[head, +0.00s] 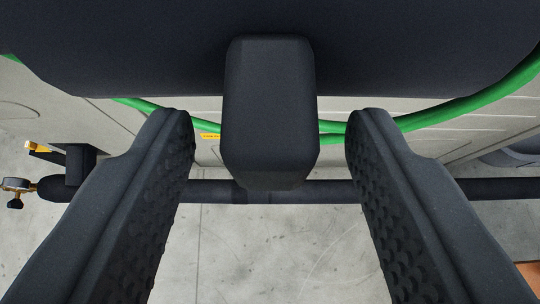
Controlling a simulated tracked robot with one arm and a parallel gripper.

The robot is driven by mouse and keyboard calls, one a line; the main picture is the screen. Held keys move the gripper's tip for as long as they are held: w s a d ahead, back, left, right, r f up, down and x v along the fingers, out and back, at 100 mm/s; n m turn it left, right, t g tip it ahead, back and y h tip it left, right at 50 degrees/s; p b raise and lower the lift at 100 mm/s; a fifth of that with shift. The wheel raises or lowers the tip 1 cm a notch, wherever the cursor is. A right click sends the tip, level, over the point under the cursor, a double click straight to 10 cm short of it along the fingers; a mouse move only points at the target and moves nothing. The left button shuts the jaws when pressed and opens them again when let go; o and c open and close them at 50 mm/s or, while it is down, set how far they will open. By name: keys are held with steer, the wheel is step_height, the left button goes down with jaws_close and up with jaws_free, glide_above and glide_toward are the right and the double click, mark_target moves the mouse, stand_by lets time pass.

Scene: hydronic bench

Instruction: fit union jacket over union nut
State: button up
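My gripper (270,115) shows as two black fingers with ridged inner pads, spread wide apart in the head view. A dark, smooth block hangs between the fingers from a broad dark shape along the top edge. I cannot tell whether it is part of me or the union jacket. A gap shows between each finger and the block. A dark covered pipe (330,191) runs level across the view, behind the fingers and the block's lower end. A faint seam shows on the pipe just below the block. I cannot make out the union nut.
A green hose (470,104) curves behind the fingertips across a pale panel (440,135). Bare grey floor (265,255) shows below. An orange-brown thing (531,276) is at lower right.

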steer(key=shift+s+r, duration=0.1)
steer(key=b+v, duration=0.2)
steer(key=v, duration=1.1)
steer(key=shift+s, duration=0.2)
steer(key=shift+r, duration=0.1)
